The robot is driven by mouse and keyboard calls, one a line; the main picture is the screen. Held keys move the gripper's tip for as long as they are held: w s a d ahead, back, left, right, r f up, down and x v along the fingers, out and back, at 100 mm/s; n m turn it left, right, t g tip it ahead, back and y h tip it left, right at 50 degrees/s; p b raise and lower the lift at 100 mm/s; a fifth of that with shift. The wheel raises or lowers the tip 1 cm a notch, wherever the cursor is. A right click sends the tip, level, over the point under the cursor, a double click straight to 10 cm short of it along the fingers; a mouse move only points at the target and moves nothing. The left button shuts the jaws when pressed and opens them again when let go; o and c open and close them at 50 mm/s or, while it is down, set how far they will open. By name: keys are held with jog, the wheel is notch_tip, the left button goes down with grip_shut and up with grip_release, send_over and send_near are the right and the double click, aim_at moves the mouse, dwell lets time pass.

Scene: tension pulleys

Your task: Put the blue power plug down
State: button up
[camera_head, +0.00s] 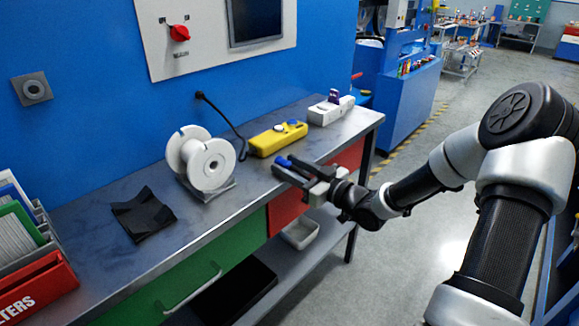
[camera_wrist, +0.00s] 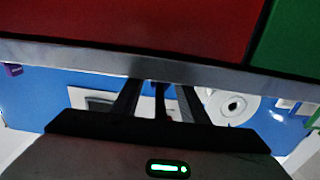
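A small blue piece, seemingly the blue power plug (camera_head: 284,161), shows at the fingertips of my gripper (camera_head: 287,171), over the right part of the workbench near its front edge. The dark fingers hide most of it. In the wrist view my gripper's two fingers (camera_wrist: 158,90) stand apart, with a narrow dark strip between them. The blue there blends with the wall, so I cannot tell whether the fingers press on the plug or whether it touches the bench.
A yellow power box (camera_head: 277,139) with a black cable stands behind my gripper. A white power strip (camera_head: 331,110) with a purple plug (camera_head: 333,96) is further right.

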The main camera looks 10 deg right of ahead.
jog(key=shift+r, duration=0.2)
jog(key=p+v, duration=0.3)
jog(key=v, duration=0.9)
jog(key=shift+r, duration=0.4)
